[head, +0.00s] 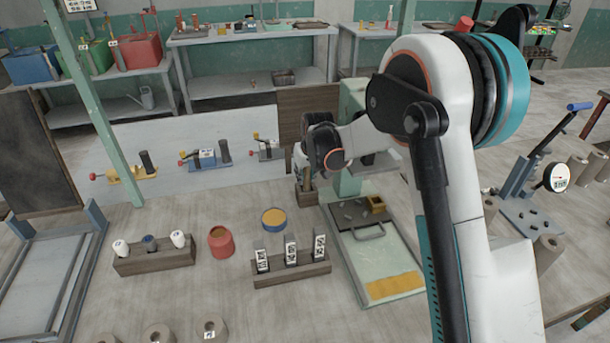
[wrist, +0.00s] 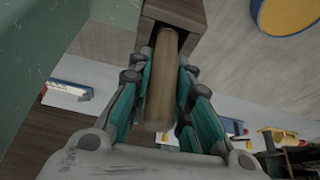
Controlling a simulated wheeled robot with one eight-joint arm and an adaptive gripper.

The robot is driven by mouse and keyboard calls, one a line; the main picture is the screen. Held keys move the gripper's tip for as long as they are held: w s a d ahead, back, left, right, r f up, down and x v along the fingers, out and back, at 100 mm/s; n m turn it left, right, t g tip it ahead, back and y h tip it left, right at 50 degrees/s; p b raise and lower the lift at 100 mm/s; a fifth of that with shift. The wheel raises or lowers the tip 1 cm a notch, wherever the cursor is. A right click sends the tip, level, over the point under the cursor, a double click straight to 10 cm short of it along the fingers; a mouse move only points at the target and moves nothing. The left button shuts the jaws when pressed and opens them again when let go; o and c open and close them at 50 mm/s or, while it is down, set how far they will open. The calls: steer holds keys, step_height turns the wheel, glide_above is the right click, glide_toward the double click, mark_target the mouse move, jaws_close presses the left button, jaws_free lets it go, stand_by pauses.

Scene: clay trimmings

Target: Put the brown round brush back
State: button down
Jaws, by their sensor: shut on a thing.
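The brown round brush shows as a plain brown cylinder, likely its handle (wrist: 163,85), between the teal fingers of my gripper (wrist: 162,72) in the wrist view. The gripper is shut on it. The far end of the brush meets the opening of a small brown wooden holder (wrist: 186,12); how deep it sits inside is hidden. In the head view my gripper (head: 305,168) is partly hidden by my own arm, just above the wooden holder (head: 305,195). The brush's bristles are not visible.
A pale green tray (head: 350,262) with clay scraps lies right of the holder. A yellow-filled blue dish (head: 274,219), a red pot (head: 221,242) and a wooden rack (head: 290,271) with labelled blocks stand in front. A brown upright panel (head: 300,105) is behind.

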steer(key=shift+f, duration=0.1)
steer(key=c, duration=1.5)
jaws_free()
steer(key=shift+o, duration=0.2)
steer(key=p+v, duration=0.3)
steer(key=v, duration=0.9)
steer(key=s+d+r+m, duration=0.1)
steer(key=s+d+r, duration=0.25)
steer(key=s, duration=0.25)
steer(key=s+d+r+t, duration=0.1)
steer(key=s+d+r, duration=0.2)
steer(key=s+r, duration=0.25)
steer(key=s+d+r+m, duration=0.1)
steer(key=s+d+r, duration=0.2)
steer(key=s, duration=0.4)
steer(key=s+d+f+t, duration=0.1)
steer(key=s+d, duration=0.2)
steer(key=s, duration=0.6)
steer(key=s+d+f+m+h, duration=0.1)
steer(key=s+d, duration=0.1)
steer(key=s, duration=0.7)
steer(key=shift+s+d+f+t, duration=0.2)
steer(key=shift+d+t, duration=0.2)
